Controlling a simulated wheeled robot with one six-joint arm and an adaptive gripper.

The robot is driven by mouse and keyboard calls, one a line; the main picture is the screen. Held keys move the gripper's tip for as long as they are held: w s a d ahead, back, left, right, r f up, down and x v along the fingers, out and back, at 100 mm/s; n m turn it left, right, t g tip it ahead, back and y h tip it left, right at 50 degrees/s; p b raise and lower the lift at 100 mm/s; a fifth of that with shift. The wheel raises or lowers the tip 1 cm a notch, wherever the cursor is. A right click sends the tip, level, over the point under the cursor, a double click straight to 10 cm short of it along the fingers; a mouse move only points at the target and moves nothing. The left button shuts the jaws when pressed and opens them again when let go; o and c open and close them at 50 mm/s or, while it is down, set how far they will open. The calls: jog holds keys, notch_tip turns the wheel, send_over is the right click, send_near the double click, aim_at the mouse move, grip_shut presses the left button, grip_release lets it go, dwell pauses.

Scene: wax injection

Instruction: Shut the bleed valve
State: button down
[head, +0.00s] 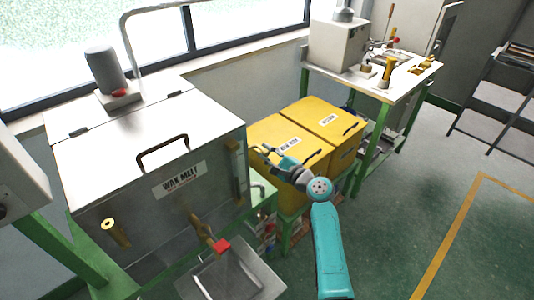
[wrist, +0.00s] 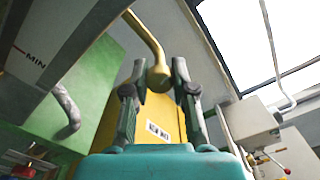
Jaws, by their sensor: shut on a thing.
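In the wrist view a bent brass lever (wrist: 146,34) with a rounded end comes down from the top; it looks like the bleed valve's handle, though no label shows on it. My gripper (wrist: 158,72) is shut on its rounded end, one finger on each side. In the head view my gripper (head: 268,152) is at the right side of the steel wax melt tank (head: 120,170), in front of the yellow bins. The lever and its contact with my fingers are too small to make out there. The valve body is not clear in either view.
A grey bent pipe (head: 260,187) is close below my gripper; it also shows in the wrist view (wrist: 68,108). A red-handled tap (head: 220,245) sits over a steel tray (head: 235,275). Yellow bins (head: 318,150) stand close behind. Green floor at right is open.

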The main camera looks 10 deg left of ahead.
jog(key=n, duration=1.1)
jog(key=shift+n, duration=1.9)
jog(key=c, duration=0.9)
grip_release()
jog(key=shift+c, duration=0.2)
jog(key=v, duration=1.2)
